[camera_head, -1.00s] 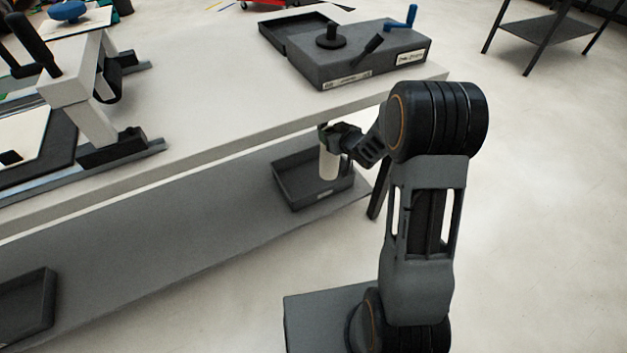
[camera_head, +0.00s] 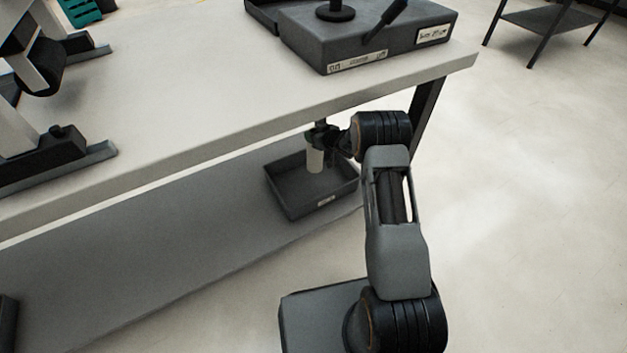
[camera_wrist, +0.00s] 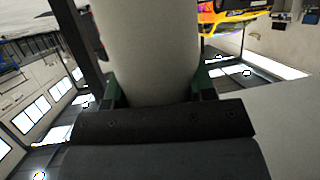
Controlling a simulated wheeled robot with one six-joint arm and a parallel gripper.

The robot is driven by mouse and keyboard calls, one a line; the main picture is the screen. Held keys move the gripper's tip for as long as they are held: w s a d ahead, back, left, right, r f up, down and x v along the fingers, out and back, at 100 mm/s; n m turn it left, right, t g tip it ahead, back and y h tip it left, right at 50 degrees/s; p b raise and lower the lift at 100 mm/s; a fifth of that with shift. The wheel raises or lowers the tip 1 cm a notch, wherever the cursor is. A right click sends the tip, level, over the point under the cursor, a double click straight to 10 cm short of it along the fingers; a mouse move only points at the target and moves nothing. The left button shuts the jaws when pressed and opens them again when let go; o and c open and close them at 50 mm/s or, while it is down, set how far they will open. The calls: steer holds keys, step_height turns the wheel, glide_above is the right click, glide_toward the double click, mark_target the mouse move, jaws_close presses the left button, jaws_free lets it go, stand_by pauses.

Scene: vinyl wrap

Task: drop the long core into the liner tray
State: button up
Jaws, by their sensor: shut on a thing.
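The long core (camera_head: 315,157) is a pale cylinder, held upright at the end of my arm in the head view. My gripper (camera_head: 322,137) is shut on it near its upper part. In the wrist view the core (camera_wrist: 150,50) fills the space between the two fingers of my gripper (camera_wrist: 155,88). The liner tray (camera_head: 322,203) is a dark, shallow, open box on the shelf under the table. The core is over the tray in the picture. I cannot tell whether its lower end touches the tray floor.
The pale table top (camera_head: 190,90) hangs above the tray, with its front edge close over my gripper. A grey box with a handle (camera_head: 365,40) stands on it. A dark table leg (camera_head: 427,115) stands right.

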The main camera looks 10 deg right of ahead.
steer(key=shift+f+b, duration=2.2)
steer(key=shift+f, duration=0.5)
steer(key=o, duration=1.3)
steer(key=shift+o, duration=0.2)
steer(key=p+v, duration=0.5)
steer(key=v, duration=0.9)
